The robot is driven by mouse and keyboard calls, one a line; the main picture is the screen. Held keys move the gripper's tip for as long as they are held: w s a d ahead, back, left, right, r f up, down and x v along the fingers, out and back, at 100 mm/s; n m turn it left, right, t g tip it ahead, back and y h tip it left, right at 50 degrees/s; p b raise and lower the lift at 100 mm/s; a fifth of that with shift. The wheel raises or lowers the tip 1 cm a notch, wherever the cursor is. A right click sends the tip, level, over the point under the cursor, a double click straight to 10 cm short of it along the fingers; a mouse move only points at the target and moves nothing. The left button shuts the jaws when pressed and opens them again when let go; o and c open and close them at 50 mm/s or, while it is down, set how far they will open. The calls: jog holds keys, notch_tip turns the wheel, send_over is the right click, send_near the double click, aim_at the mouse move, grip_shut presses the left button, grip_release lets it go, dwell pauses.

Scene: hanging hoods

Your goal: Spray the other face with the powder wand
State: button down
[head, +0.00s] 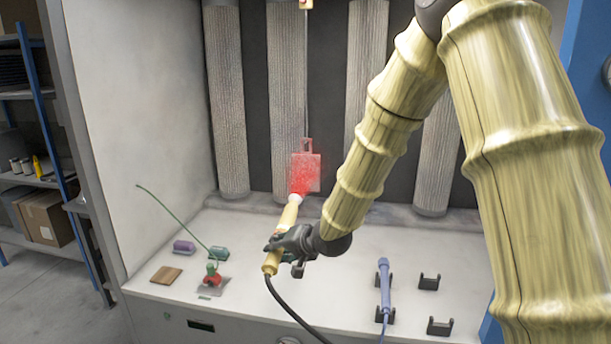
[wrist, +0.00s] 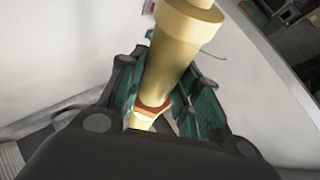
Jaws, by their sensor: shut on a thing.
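A flat panel (head: 312,163) with a top loop hangs on a thin rod inside the booth, its facing side speckled pink to red. Bright red powder shows over its lower left part, at the wand's nozzle. My gripper (head: 284,243) is shut on the cream powder wand (head: 289,217), which points up at the panel. In the wrist view, the wand (wrist: 174,58) runs between the teal-padded fingers of my gripper (wrist: 160,95). The panel does not show there, and its far face is hidden in the head view.
A blue wand (head: 384,285) lies in a cradle, with empty dark cradles (head: 429,282) to its right. A purple block (head: 184,247), a brown board (head: 166,274) and a red-and-green item (head: 212,277) with a thin green rod sit at left. Pleated columns (head: 228,100) stand behind the panel.

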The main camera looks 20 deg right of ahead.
jog(key=shift+r+p, duration=1.35)
jog(key=shift+r, duration=0.05)
jog(key=s+a, duration=0.2)
jog(key=s+a+b, duration=0.1)
jog(key=s, duration=0.2)
jog(key=s+a, duration=0.2)
jog(key=s, duration=0.1)
jog(key=shift+s+a, duration=0.15)
jog(key=shift+a, duration=0.15)
jog(key=shift+f, duration=0.1)
